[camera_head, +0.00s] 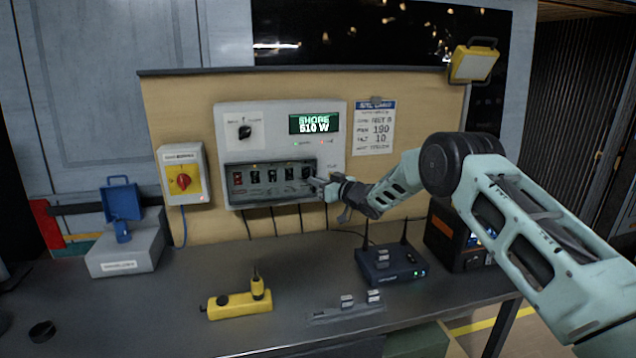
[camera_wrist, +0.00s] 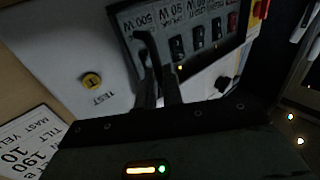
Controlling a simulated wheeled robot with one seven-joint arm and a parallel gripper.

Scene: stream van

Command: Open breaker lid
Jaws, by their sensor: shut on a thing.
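The breaker lid (camera_head: 272,196) is a dark, see-through cover over a row of breakers on the lower front of the pale grey panel box (camera_head: 283,118). It appears to lie down over the row. My gripper (camera_head: 314,185) reaches in from the right and is at the lid's right end. In the wrist view, upside down, the two dark fingers of my gripper (camera_wrist: 157,75) are close together against the lid area (camera_wrist: 142,22), shut on the lid. The exact gripped spot is hidden by the fingers. Breaker labels show beside them.
A yellow-red rotary switch (camera_head: 182,180) is left of the panel. A notice (camera_head: 375,127) hangs to its right. On the bench (camera_head: 190,305) stand a blue-lidded box (camera_head: 124,245), a yellow tool (camera_head: 240,303) and a router (camera_head: 392,268).

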